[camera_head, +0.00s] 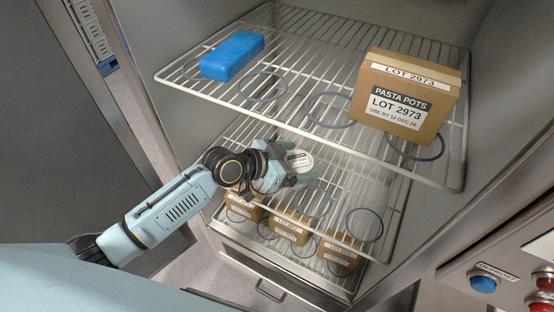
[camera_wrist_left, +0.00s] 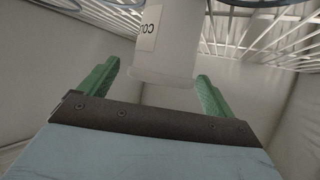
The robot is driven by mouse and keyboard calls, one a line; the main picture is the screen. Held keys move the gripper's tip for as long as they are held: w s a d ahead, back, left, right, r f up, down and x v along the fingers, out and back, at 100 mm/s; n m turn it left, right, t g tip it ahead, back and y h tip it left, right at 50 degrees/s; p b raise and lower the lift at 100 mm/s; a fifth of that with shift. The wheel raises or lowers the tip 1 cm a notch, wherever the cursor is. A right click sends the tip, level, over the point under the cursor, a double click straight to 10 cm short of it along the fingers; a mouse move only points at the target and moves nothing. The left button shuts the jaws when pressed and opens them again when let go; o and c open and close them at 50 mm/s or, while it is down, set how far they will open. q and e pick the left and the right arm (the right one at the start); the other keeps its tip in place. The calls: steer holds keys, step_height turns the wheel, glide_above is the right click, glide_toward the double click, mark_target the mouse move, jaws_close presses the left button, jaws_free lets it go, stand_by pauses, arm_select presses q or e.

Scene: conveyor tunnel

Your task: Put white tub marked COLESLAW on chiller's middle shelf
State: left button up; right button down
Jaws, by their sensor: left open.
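The white tub (camera_head: 299,160) shows in the head view over the chiller's middle shelf (camera_head: 340,187), with its pale round top up. In the left wrist view the tub (camera_wrist_left: 178,42) is partly cut off, and a label starting "CO" shows on its side. My left gripper (camera_head: 302,180) is open at the tub. Its green fingers (camera_wrist_left: 157,75) stand apart, one to each side of the tub's near end, with gaps visible in the wrist view. Whether the tub rests fully on the wires is hard to tell. My right gripper is out of view.
The top shelf (camera_head: 300,83) above holds a blue box (camera_head: 232,55) and a PASTA POTS carton (camera_head: 405,97). Several small LOT 2973 cartons (camera_head: 290,228) stand below the middle shelf. A panel with a blue button (camera_head: 483,283) is at the lower right.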

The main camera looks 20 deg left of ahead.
arm_select(q)
steer(key=v, duration=1.1)
steer(key=shift+s+a, duration=0.15)
steer(key=shift+s, duration=0.05)
